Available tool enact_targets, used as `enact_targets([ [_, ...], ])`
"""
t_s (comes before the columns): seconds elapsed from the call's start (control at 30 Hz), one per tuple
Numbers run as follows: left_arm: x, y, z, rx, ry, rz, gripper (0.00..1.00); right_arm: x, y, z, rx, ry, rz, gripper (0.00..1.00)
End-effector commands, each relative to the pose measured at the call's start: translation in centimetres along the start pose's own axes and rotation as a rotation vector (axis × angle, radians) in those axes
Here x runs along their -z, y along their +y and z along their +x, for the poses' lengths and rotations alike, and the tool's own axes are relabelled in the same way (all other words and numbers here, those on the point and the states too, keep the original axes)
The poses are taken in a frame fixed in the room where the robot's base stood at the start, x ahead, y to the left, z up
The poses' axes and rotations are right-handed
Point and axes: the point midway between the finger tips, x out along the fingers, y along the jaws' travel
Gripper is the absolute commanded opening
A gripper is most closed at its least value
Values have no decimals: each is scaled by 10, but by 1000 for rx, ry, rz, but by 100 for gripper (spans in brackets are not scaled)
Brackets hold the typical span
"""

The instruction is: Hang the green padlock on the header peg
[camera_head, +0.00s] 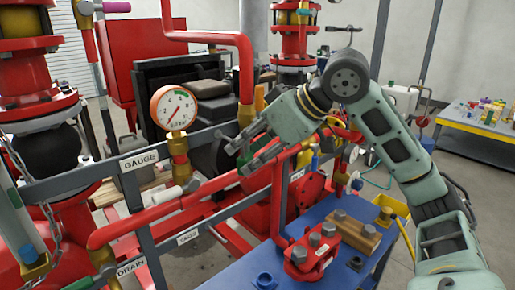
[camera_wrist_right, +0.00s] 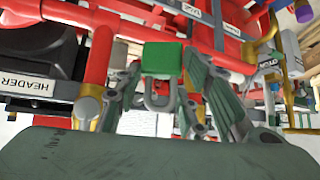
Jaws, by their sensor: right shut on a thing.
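My right gripper (camera_head: 238,160) reaches in from the right, in front of the red pipework and to the right of the pressure gauge. In the right wrist view its fingers (camera_wrist_right: 165,90) are shut on the green padlock (camera_wrist_right: 162,57). The green body lies away from the palm, and the grey shackle points back toward it. In the head view the fingers mostly hide the padlock. A HEADER label (camera_wrist_right: 28,84) on a grey rail is at the left of the right wrist view. I cannot clearly pick out the header peg. My left gripper is not in view.
The gauge (camera_head: 173,107) and the GAUGE-labelled rail (camera_head: 139,161) stand left of my gripper. Red pipes (camera_head: 215,183) run close below it. A blue bench (camera_head: 238,272) with bolted flange parts (camera_head: 312,250) is at the front. A second table (camera_head: 480,122) is at the far right.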

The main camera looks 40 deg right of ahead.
Motion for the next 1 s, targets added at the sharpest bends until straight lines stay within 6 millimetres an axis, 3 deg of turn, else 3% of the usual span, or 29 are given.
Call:
enact_targets([
  [0.5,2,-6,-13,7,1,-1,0,21,9,22,2,2,-1,0],
  [1.0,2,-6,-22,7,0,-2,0,21,14,37,0,1,0,0],
])
